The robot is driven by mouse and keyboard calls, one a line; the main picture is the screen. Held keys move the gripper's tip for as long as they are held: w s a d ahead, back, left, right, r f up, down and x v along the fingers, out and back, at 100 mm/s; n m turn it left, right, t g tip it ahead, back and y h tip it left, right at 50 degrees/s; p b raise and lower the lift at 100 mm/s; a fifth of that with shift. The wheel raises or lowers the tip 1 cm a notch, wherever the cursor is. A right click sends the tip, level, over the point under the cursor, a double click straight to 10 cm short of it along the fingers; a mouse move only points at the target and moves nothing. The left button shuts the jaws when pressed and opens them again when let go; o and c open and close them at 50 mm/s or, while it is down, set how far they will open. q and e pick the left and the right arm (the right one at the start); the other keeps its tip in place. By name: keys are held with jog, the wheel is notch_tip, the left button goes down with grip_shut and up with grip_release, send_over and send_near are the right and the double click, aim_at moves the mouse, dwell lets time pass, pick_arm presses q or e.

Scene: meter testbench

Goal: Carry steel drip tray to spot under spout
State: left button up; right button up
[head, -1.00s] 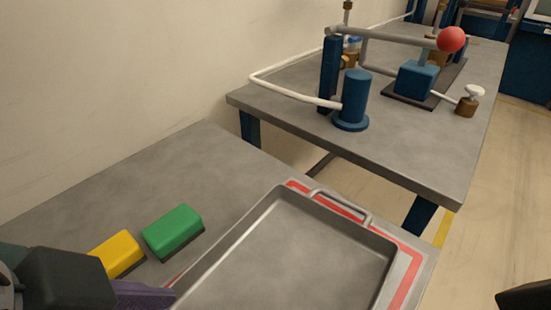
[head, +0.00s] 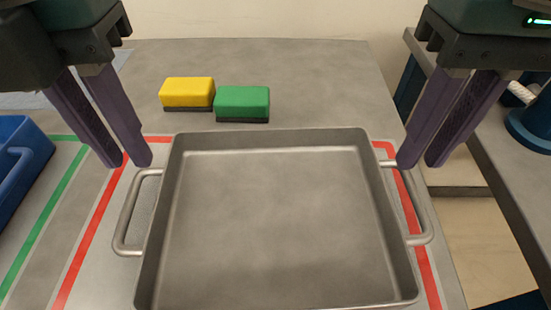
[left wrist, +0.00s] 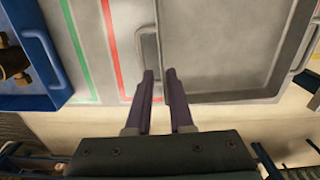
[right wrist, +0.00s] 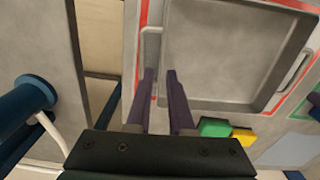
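The steel drip tray (head: 275,230) is a shallow, empty rectangular pan lying on the grey bench inside a red outline. It has a left bar handle (head: 128,215) and a right bar handle (head: 416,205). My left gripper (head: 130,164) is open, its purple fingertips near the far end of the left handle. In the left wrist view my left gripper (left wrist: 159,76) has an empty gap beside that handle (left wrist: 146,48). My right gripper (head: 420,165) is open near the far end of the right handle. The right wrist view shows this handle (right wrist: 151,45) by the fingertips. The spout is not in the head view now.
A yellow block (head: 187,93) and a green block (head: 242,102) lie behind the tray. A blue bin (head: 18,165) stands at the left beside a green outline. Across a gap at the right is a second bench (head: 500,165) with a blue round base (head: 532,128).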

aim_at(157, 199)
pick_arm(q)
jog(key=shift+w, duration=0.1)
pick_arm(e)
jog(key=shift+a, duration=0.1)
pick_arm(q)
jog(key=shift+f, duration=0.1)
pick_arm(e)
jog(key=shift+f, duration=0.1)
